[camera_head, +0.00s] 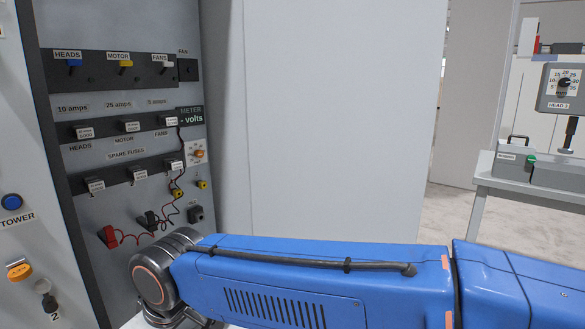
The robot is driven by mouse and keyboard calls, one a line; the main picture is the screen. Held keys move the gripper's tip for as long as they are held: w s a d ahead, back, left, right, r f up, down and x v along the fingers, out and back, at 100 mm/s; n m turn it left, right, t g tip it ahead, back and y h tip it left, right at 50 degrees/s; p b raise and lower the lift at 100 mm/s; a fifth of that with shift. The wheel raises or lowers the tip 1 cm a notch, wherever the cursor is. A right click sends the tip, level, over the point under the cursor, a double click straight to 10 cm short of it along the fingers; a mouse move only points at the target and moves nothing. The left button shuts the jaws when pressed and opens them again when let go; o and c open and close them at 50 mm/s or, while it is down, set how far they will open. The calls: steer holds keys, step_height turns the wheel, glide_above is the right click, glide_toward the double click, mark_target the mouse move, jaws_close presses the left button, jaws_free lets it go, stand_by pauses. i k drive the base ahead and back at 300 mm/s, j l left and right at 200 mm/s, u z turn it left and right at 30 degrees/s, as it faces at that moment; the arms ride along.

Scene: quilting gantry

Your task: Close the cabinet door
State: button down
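The cabinet (52,160) stands at the left, with its front open on a grey panel of switches and fuses. The cabinet door (335,120) is a large plain white panel. It stands wide open to the right of the fuse panel, hinged along the panel's right side. My blue arm crosses the lower part of the view, in front of the door. Its dark wrist joint is near the bottom of the fuse panel. My gripper is not visible, so I cannot tell whether it touches the door.
Red and black test leads (150,222) hang on the panel. A tower front with a blue button (11,201) is at far left. A grey table (530,190) with a dial unit (562,88) stands at right. Pale floor (452,215) shows between door and table.

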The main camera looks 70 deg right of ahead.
mark_target(342, 95)
steer(key=k+l+z, duration=0.15)
steer(key=z, duration=2.85)
steer(key=i+l+z, duration=0.3)
steer(key=k+l, duration=0.05)
steer(key=k, duration=0.05)
